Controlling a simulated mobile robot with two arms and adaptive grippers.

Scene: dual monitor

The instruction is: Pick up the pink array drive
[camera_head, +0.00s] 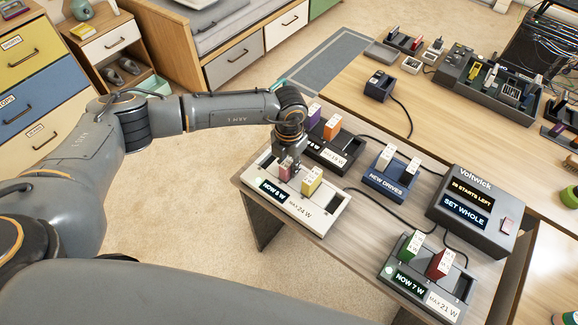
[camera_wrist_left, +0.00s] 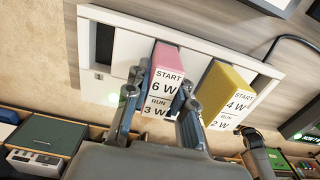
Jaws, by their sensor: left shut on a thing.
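The pink array drive (camera_wrist_left: 164,71), labelled START 6 W and RUN 3 W, stands in a slot of the white array base (camera_head: 262,202), whose display reads NOW 5 W. In the head view the drive (camera_head: 285,172) is mostly hidden by my left gripper (camera_head: 286,165). In the left wrist view my left gripper's fingers (camera_wrist_left: 159,104) are shut on the sides of the pink drive. A yellow drive (camera_head: 312,179) stands in the same base, just to the right; it also shows in the left wrist view (camera_wrist_left: 225,90). My right gripper is not in view.
A black base (camera_head: 343,166) with purple and orange drives stands close behind the white one. A NEW DRIVES dock (camera_head: 387,186), a Voltwick box (camera_head: 478,214) and a base (camera_head: 408,279) with green and red drives stand rightward. Cables cross the table.

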